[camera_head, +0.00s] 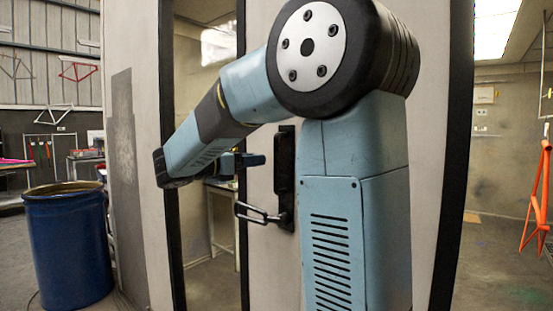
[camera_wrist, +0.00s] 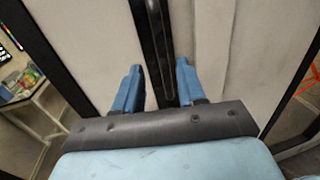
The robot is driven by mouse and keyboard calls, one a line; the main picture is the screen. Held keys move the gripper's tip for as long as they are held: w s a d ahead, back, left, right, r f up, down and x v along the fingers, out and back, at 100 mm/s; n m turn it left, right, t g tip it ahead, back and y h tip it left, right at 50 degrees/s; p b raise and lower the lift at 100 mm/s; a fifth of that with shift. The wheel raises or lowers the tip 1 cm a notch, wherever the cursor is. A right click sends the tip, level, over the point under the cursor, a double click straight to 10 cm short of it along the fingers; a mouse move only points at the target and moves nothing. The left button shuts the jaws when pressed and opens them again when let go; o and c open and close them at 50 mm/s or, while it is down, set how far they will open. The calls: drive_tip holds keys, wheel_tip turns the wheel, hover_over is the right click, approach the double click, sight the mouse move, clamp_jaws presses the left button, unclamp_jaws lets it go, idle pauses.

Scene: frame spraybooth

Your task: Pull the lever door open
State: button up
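The door (camera_head: 266,80) is a pale panel beside a tall window with a dark frame. It carries a black upright handle plate (camera_head: 284,165) with a looped lever (camera_head: 258,214) sticking out to the left near its lower end. My gripper (camera_head: 257,160) is above the lever, close to the plate's left side. In the wrist view, its two blue fingers (camera_wrist: 158,82) are apart, with the dark plate (camera_wrist: 155,45) showing in the gap beyond them. Nothing is visibly held. The lever is not clearly visible in the wrist view. I cannot tell whether the door is fully closed.
A blue drum (camera_head: 68,245) stands at the left. A table (camera_head: 222,208) shows through the window. An orange bike frame (camera_head: 537,200) hangs at the far right, past a dark upright edge (camera_head: 455,150). The floor at the lower right is clear.

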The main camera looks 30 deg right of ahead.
drive_tip(key=d, duration=0.3)
drive_tip(key=w+d, duration=0.1)
drive_tip(key=d, duration=0.4)
drive_tip(key=shift+w+d, duration=0.15)
drive_tip(key=shift+d, duration=0.15)
drive_tip(key=shift+c, duration=0.5)
clamp_jaws()
